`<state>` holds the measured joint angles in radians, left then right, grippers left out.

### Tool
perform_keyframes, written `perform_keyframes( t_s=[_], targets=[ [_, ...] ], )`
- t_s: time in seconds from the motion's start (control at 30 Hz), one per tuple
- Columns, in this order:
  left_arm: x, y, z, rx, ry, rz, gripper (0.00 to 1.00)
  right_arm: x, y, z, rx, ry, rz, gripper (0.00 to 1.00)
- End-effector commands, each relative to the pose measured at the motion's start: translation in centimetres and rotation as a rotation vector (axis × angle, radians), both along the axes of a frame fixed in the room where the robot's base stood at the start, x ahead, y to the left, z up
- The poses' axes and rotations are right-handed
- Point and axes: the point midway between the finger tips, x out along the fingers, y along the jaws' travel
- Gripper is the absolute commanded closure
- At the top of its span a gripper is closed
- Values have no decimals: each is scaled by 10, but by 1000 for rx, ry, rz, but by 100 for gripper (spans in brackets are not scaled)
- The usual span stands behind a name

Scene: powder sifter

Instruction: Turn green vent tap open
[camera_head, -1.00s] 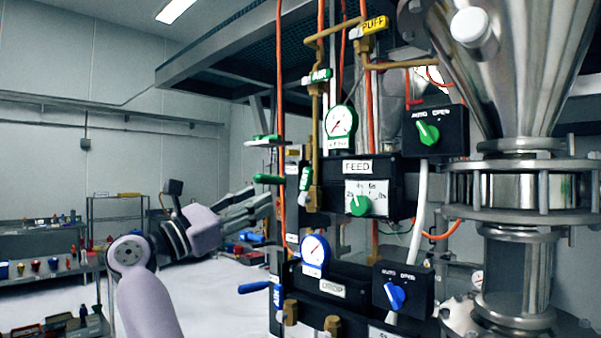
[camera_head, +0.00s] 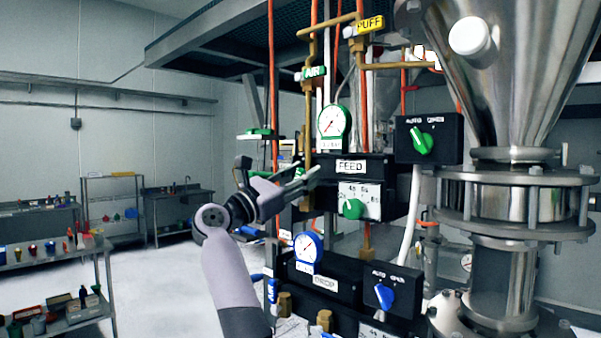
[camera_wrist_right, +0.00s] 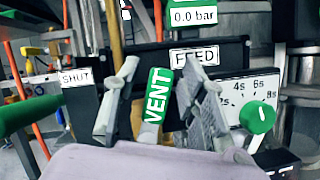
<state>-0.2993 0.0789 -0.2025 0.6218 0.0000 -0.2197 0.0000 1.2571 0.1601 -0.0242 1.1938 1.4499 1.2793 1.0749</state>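The green vent tap handle (camera_wrist_right: 157,95) carries the white word VENT and stands nearly upright, tilted a little, in the right wrist view. My right gripper (camera_wrist_right: 160,85) is open, with one finger on each side of the handle and visible gaps between. In the head view my right gripper (camera_head: 312,176) reaches the panel from the left, at the height of the FEED label, and mostly hides the vent tap. A white SHUT label (camera_wrist_right: 75,77) shows left of the tap in the right wrist view. My left gripper is in neither view.
The FEED block (camera_head: 375,166) and its green dial knob (camera_head: 353,209) sit just right of the gripper. Orange tubes and brown pipes run vertically close by. A green bar (camera_wrist_right: 30,113) shows at the left of the right wrist view. Open floor lies left.

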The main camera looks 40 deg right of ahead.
Motion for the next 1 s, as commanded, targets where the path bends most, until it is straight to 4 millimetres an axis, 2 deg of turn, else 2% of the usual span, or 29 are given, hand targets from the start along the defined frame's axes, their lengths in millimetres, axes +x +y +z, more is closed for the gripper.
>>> perform_keyframes(
  t_s=[0.13,0.7,1.0],
  targets=[
    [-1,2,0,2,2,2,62,0,0,-1,0,1,0,62],
    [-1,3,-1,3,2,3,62,0,1,0,0,0,0,100],
    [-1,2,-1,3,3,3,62,0,1,0,0,0,0,100]
  ],
)
